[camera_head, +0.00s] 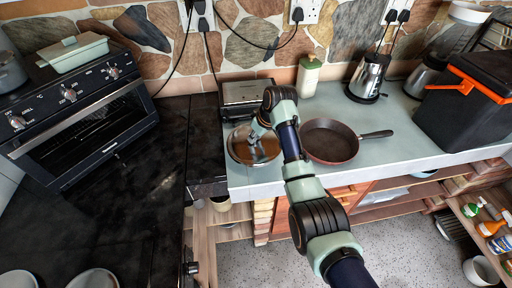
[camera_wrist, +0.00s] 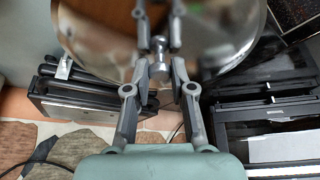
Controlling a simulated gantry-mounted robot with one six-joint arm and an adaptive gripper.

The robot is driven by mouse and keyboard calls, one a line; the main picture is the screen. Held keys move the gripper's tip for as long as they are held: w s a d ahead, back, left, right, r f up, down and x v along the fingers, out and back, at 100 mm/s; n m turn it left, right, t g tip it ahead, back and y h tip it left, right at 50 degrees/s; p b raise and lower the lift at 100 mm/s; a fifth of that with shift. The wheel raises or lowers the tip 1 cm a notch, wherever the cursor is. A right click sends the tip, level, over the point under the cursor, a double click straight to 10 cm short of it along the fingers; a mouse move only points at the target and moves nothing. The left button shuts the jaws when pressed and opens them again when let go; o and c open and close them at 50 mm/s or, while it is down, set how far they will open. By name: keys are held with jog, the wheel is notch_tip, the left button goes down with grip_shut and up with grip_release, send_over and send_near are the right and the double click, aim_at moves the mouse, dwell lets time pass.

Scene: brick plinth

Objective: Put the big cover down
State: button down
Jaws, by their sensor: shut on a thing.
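The big cover, a round lid with a shiny rim, (camera_head: 238,152) is at the left front of the pale counter in the head view. My gripper (camera_head: 257,141) is above its middle. In the wrist view the lid (camera_wrist: 225,30) fills the top of the picture, with reflections on it. There my gripper (camera_wrist: 158,45) is shut on its central knob (camera_wrist: 158,46). The lid looks roughly level. I cannot tell whether it touches the counter or hangs just above it. Its far side is cut off in the wrist view.
A dark red frying pan (camera_head: 328,142) lies close right of the lid. A silver appliance (camera_head: 247,92) stands right behind it. The black worktop (camera_head: 125,200) is left. A canister (camera_head: 308,76), a kettle (camera_head: 368,77) and a black box (camera_head: 460,115) stand farther right.

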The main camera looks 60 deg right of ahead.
aim_at(258, 144)
jog(key=shift+f, duration=3.15)
jog(key=shift+f, duration=0.1)
jog(key=shift+f, duration=0.15)
jog(key=c, duration=1)
grip_release()
jog(key=shift+r, duration=0.4)
jog(key=v, duration=1.1)
jog(key=shift+s+r+p, duration=0.2)
jog(key=shift+r+p, duration=0.1)
jog(key=shift+p, duration=0.1)
